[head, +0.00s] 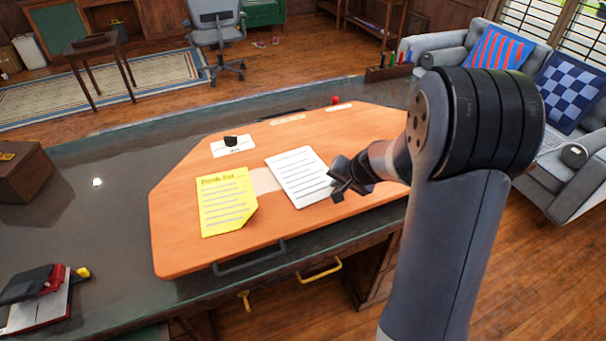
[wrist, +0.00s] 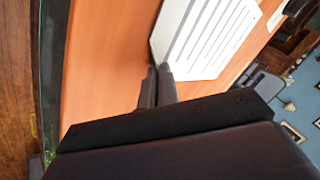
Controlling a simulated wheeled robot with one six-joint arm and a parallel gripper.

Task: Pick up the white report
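The white report (head: 298,174) is a sheet with dark printed lines on the orange desk pad, right of the yellow paper. In the wrist view, the report (wrist: 212,35) fills the upper middle, with a grey edge along its left side. My gripper (head: 340,180) is at the report's right edge in the head view. In the wrist view, my gripper's two fingers (wrist: 157,72) are close together, with the report's near corner at their tips. The fingers look shut on that corner, which they partly hide. Most of the sheet appears to lie on or close to the pad.
The yellow paper (head: 225,203) lies left of the report on the orange pad (head: 178,240). A white card with a black object (head: 231,141) is behind it. A dark book stack (head: 38,296) and a wooden box (head: 22,173) stand at the left. A sofa (head: 556,178) is at the right.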

